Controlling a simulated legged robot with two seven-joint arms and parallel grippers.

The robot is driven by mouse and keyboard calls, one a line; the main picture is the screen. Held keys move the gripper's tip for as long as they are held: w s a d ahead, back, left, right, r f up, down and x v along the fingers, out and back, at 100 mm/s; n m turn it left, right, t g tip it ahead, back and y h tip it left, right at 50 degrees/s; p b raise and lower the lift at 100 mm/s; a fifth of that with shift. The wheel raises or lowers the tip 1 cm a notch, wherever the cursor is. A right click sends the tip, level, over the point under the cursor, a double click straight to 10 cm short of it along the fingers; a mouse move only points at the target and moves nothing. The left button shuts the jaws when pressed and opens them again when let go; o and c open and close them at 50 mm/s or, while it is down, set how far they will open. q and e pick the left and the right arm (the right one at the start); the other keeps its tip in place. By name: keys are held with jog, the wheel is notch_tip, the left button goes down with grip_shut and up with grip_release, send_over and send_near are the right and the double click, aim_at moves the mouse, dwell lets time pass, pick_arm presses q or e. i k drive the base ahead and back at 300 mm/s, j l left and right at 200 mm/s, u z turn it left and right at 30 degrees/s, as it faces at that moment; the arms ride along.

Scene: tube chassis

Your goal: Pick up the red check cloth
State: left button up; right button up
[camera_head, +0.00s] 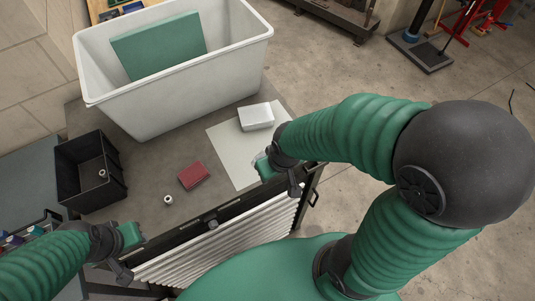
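The red check cloth (193,175) lies as a small folded dark-red rectangle on the grey table top, near its front edge; its check pattern is too small to make out. My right gripper (278,177) is to the right of the cloth, over the front edge of the pale sheet, apart from the cloth. My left gripper (126,252) is to the lower left of the cloth, by the table's front edge, also apart from it. Nothing shows in either gripper. Their fingers are too small and partly hidden to tell whether they are open.
A white tub (178,105) with a green block (160,46) stands at the back. A black crate (72,185) holding a small ring is at left. A white roll (168,199) sits left of the cloth. A white box (256,116) rests on a pale sheet (228,150).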

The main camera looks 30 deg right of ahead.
aim_at(191, 176)
jog(key=l+u, duration=0.25)
jog(key=u, duration=0.15)
jog(key=l+u, duration=0.35)
jog(key=k+l+u, duration=0.1)
jog(key=u, duration=0.3)
jog(key=l, duration=0.05)
